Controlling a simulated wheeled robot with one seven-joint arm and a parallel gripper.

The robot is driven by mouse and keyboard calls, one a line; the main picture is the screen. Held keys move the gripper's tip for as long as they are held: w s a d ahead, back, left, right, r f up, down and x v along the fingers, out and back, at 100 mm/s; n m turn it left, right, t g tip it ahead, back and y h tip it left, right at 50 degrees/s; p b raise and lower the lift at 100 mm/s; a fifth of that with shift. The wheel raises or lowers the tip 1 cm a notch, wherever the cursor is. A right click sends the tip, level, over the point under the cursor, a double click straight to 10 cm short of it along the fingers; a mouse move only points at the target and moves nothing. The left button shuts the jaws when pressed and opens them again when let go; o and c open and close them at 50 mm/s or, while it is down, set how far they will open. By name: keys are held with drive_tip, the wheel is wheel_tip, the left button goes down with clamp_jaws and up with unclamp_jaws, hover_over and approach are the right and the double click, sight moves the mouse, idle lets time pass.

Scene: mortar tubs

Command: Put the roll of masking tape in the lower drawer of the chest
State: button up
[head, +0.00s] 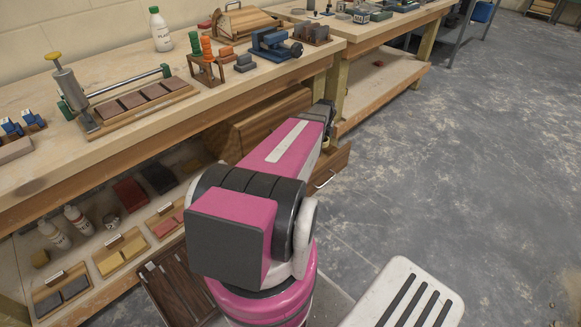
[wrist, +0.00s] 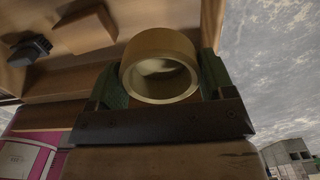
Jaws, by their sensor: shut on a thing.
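The roll of masking tape (wrist: 158,45) is a tan ring, held between the two green fingers of my gripper (wrist: 160,82). In the head view a small pale edge of the roll (head: 326,141) seems to show below the gripper. The wooden chest (head: 258,122) stands under the workbench, partly hidden by my arm. A drawer (head: 340,160) with a metal handle stands pulled out at its right, and my gripper is above or beside it. I cannot tell the exact height between roll and drawer. The drawer's inside is mostly hidden by my arm.
In the wrist view a dark object (wrist: 30,50) and a wooden piece (wrist: 88,22) lie on or against a wooden surface. The workbench (head: 150,130) overhangs the chest. Its lower shelf (head: 85,262) holds bottles and trays. The floor (head: 450,150) at the right is clear.

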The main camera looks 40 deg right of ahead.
drive_tip(key=shift+w+f, duration=0.15)
drive_tip(key=shift+f, duration=0.6)
wheel_tip(320, 180, down, 10)
drive_tip(key=shift+r, duration=0.1)
drive_tip(key=o, duration=1)
wheel_tip(320, 180, up, 12)
drive_tip(key=shift+r, duration=0.1)
